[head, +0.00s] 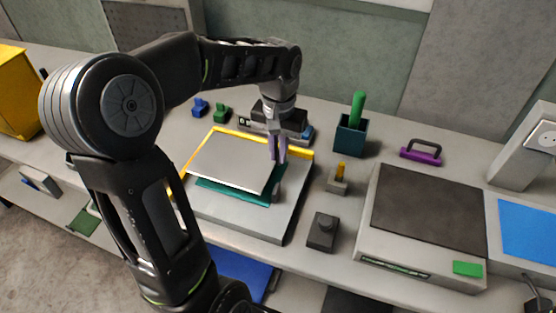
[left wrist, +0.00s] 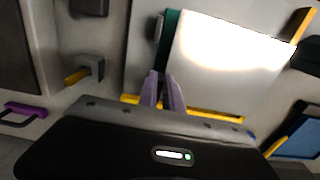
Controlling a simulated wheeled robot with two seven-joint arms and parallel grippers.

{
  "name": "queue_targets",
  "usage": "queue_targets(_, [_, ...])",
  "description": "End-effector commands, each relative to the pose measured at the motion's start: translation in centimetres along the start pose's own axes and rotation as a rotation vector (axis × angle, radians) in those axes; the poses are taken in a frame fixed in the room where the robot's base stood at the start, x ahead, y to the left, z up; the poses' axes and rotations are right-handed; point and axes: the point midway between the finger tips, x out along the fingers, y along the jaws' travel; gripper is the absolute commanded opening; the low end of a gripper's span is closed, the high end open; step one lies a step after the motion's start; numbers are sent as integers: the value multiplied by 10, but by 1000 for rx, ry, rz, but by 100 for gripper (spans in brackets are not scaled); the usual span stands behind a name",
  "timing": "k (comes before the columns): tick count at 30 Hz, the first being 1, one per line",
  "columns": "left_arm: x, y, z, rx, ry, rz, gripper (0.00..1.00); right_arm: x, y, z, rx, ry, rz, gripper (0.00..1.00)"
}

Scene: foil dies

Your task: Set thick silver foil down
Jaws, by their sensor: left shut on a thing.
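The silver foil (head: 235,160) is a flat pale grey sheet over the left-centre grey base plate (head: 262,222). A teal sheet or pad (head: 236,194) shows beneath its front edge; I cannot tell whether foil and teal touch. My left gripper (head: 278,158) points down at the foil's right edge, its purple fingers shut on it. In the left wrist view the fingers (left wrist: 164,90) meet the lower left corner of the foil (left wrist: 225,65), which glares brightly. The fingers hide the gripped corner. My right gripper is not in view.
Yellow rails (head: 300,153) edge the base plate. To the right are a dark knob block (head: 322,232), a small block with a yellow peg (head: 339,180), a teal cup (head: 350,136), a purple handle (head: 421,156) and a dark-topped press (head: 428,210). A blue bin (head: 240,272) lies below the front edge.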

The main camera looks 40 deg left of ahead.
Motion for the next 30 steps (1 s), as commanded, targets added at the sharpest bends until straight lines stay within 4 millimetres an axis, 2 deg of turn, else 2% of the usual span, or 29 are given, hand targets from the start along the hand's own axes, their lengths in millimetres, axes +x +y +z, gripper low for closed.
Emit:
queue_targets(7, [31, 0, 1, 1, -4, -1, 0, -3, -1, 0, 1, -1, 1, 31])
queue_targets(20, [39, 0, 0, 0, -1, 0, 0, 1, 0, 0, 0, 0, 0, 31])
queue_targets(21, [37, 0, 1, 0, -2, 0, 13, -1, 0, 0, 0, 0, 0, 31])
queue_targets(28, [37, 0, 1, 0, -2, 0, 31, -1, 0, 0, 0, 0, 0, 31])
queue_targets(30, [37, 0, 1, 0, -2, 0, 31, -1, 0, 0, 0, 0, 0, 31])
